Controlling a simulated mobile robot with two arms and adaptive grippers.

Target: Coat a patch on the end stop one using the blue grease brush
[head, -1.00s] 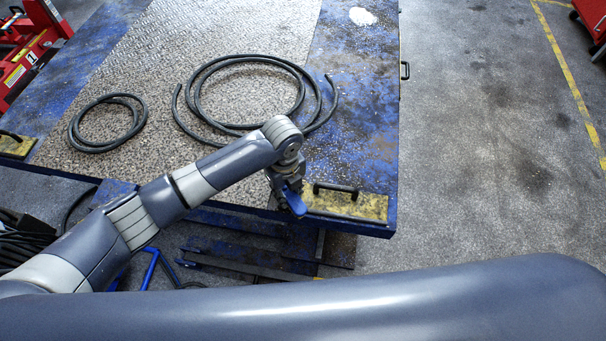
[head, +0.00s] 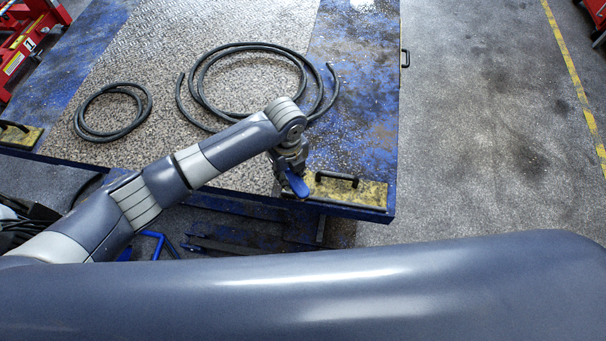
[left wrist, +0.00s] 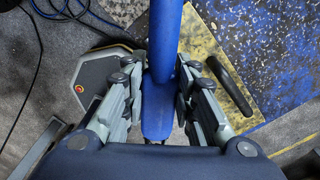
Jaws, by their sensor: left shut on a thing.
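My left gripper (head: 290,172) is shut on the blue grease brush (head: 297,186), at the front right corner of the platform. In the left wrist view the blue brush (left wrist: 165,40) stands between the fingers of the left gripper (left wrist: 160,90); its bristles cannot be made out. Just right of it is a worn yellow plate (head: 360,195) with a black bar (head: 337,178); the bar also shows in the left wrist view (left wrist: 230,86). A similar yellow plate (head: 20,141) is at the front left corner. I cannot tell which part is end stop one. My right gripper is not in view.
The blue-edged platform (head: 365,130) bears a large black hose coil (head: 205,88) and a smaller coil (head: 112,137). A red machine (head: 22,45) stands at the far left. Bare grey floor (head: 480,140) lies to the right.

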